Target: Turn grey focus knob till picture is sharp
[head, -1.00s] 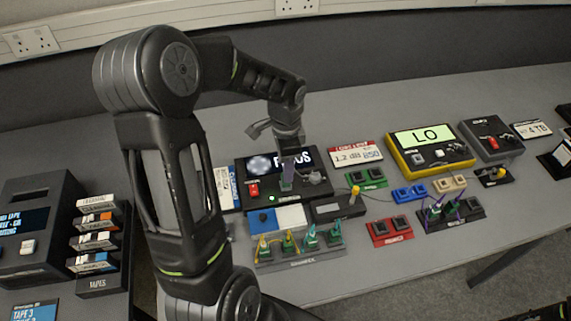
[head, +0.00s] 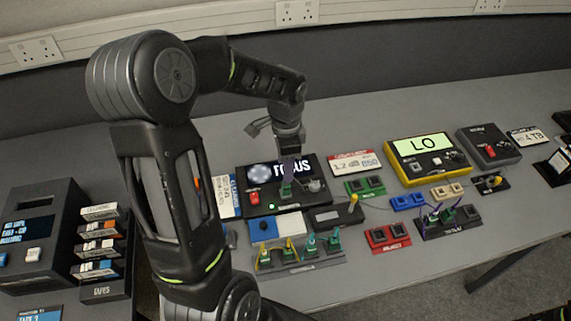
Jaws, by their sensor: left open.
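The black focus unit (head: 246,207) stands on the table in the middle of the head view. Its screen (head: 262,172) shows a pale, blurred round picture beside partly covered lettering. A red switch (head: 254,198) is at its left front. The grey focus knob (head: 315,186) is at its right side. My left gripper (head: 287,187) points down over the unit, in front of the screen and left of the knob. It is open and appears apart from the knob. The fingertips are small and dark here. My right gripper is not in view.
A yellow meter (head: 405,180) reading LO stands to the right, with small coloured blocks before it. A row of cable plugs (head: 285,262) and a blue and white block (head: 263,229) lie in front of the unit. A tape rack (head: 103,288) stands left.

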